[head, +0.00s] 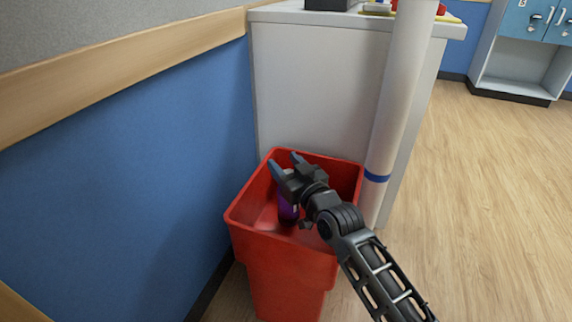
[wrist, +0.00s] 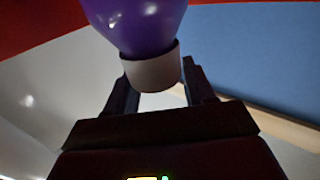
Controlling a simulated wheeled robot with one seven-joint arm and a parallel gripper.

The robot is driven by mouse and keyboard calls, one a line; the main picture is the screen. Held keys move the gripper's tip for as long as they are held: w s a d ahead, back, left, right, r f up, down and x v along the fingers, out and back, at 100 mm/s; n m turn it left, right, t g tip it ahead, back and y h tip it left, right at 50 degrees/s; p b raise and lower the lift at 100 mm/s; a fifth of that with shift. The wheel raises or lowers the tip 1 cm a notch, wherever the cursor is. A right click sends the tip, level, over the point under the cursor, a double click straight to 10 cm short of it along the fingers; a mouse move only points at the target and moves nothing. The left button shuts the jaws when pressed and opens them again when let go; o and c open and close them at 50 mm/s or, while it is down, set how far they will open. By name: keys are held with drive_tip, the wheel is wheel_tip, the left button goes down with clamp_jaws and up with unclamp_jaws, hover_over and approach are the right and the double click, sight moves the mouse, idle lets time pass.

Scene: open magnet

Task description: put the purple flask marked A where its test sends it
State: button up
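The purple flask (head: 288,208) is inside the red bin (head: 285,244), below my gripper (head: 285,163). My gripper is over the bin's mouth with its two fingers spread apart. In the wrist view the flask (wrist: 140,22) shows large at the top, its pale grey cap (wrist: 154,71) toward my gripper. The cap overlaps the fingers (wrist: 158,85) in the picture, and a clear gap shows between them. The flask appears beneath the fingers and not gripped. Its letter is not visible, and I cannot tell whether it touches the bin's floor.
The bin stands between the blue wall (head: 130,170) and a pale cabinet (head: 310,85). A white post (head: 401,85) with a blue band rises close to the bin's right side. Open wood floor (head: 490,190) lies to the right, with a blue cupboard (head: 535,20) farther back.

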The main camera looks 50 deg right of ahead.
drive_tip(key=o, duration=0.3)
drive_tip(key=shift+r, duration=0.3)
drive_tip(key=shift+r+p+v, duration=0.15)
drive_tip(key=shift+p+v, duration=0.6)
drive_tip(key=shift+v, duration=1.15)
drive_tip(key=shift+r+p+v, duration=0.15)
drive_tip(key=shift+p+v, duration=0.6)
drive_tip(key=shift+v, duration=1.1)
